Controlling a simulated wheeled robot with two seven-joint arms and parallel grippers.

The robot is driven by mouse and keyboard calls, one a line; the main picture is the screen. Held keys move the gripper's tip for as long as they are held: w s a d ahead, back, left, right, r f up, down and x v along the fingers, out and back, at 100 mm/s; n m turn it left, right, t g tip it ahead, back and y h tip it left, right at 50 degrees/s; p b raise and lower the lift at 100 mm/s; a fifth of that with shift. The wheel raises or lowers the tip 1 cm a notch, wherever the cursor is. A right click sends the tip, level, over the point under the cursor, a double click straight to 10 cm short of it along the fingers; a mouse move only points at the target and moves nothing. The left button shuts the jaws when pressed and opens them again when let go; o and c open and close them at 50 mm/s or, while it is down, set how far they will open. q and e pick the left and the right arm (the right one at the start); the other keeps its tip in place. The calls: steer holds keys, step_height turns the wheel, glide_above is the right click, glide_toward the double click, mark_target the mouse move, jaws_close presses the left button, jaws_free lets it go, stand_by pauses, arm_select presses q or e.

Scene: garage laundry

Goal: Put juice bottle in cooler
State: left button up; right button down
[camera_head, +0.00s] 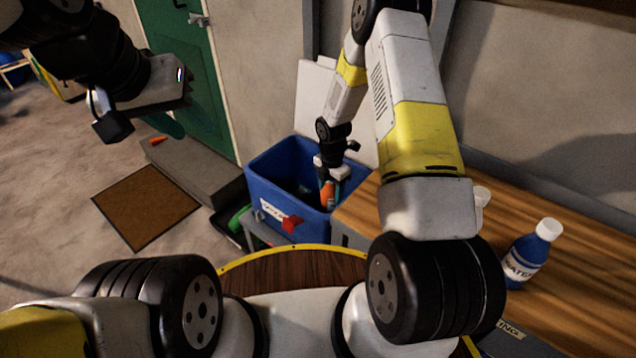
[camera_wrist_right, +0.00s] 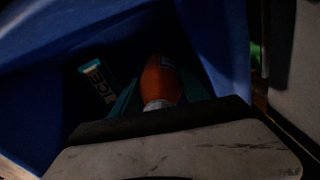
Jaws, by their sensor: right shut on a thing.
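The blue cooler (camera_head: 262,176) is an open-topped box with a white label and a red part on its front; its lid stands raised behind it. My right gripper (camera_head: 330,186) reaches down into it, shut on the orange juice bottle (camera_head: 327,194). In the right wrist view the bottle (camera_wrist_right: 161,78) is between the teal fingers, its white cap toward the gripper, with blue cooler walls (camera_wrist_right: 35,95) around. Whether the bottle touches the cooler floor is too dark to tell. My left gripper (camera_head: 165,124) hangs at upper left, away from the cooler; its jaw gap is hidden.
An ice pack marked ICE (camera_wrist_right: 98,82) lies in the cooler. A wooden table (camera_head: 580,285) at right holds a blue water bottle (camera_head: 530,254) and a partly hidden white-capped item (camera_head: 481,196). A doormat (camera_head: 146,207) and a grey step (camera_head: 195,170) lie left of the cooler.

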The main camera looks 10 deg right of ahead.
mark_target(330, 206)
steer(key=shift+f, duration=3)
steer(key=shift+f, duration=0.1)
steer(key=shift+f, duration=0.15)
steer(key=c, duration=0.6)
jaws_free()
steer(key=shift+f, duration=0.1)
steer(key=shift+o, duration=0.2)
